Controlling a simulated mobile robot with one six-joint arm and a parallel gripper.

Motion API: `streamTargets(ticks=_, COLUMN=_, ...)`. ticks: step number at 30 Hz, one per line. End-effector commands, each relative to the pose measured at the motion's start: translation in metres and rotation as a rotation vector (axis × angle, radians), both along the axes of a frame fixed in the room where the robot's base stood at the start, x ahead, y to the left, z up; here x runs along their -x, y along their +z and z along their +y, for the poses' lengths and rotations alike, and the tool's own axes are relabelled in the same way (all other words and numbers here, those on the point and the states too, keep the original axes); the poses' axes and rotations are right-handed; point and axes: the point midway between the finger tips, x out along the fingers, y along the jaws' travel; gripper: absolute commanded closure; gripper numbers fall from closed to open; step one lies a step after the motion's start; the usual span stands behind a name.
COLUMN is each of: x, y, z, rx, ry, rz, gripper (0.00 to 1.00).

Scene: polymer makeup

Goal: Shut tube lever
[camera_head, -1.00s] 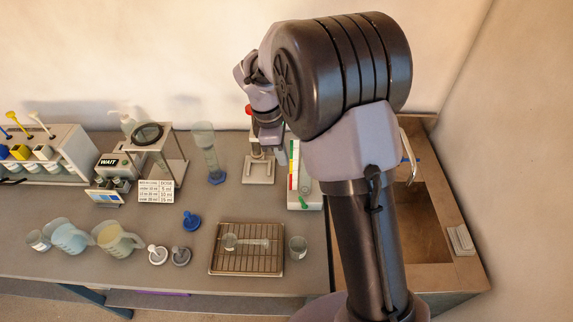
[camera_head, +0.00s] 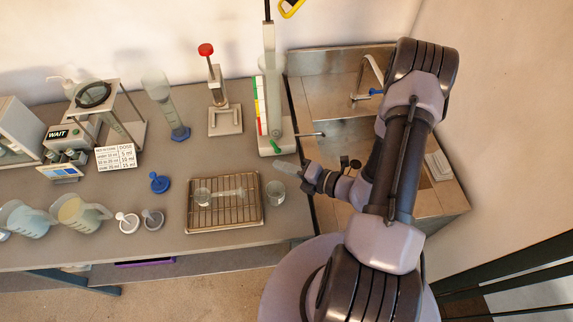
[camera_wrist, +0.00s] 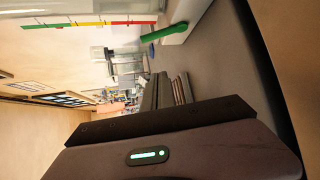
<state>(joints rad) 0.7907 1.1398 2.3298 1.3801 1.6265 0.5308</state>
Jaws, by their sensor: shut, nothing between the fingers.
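The tall clear tube (camera_head: 273,95) stands upright in a white stand (camera_head: 265,147) with a red, yellow and green scale strip. Its green lever (camera_head: 275,148) is at the foot of the stand, angled down towards the front. The lever also shows in the wrist view (camera_wrist: 165,33), sticking out from the white base, with the scale at the upper left. My gripper (camera_head: 288,170) is shut and empty, just in front of and slightly right of the lever, apart from it.
A wire rack (camera_head: 198,228) with clear glassware and a beaker (camera_head: 276,193) sit close in front. A red-knobbed stand (camera_head: 226,122) is left of the tube.

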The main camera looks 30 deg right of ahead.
Motion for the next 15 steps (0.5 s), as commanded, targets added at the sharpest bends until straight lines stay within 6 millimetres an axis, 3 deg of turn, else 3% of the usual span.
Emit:
streamTargets(ticks=8, x=-0.049, y=-0.02, z=0.033, rx=0.003, ry=0.008, rz=-0.004, gripper=1.0)
streamTargets(ticks=15, x=-0.061, y=-0.009, z=0.003, rx=0.004, ry=0.003, rz=-0.006, gripper=1.0)
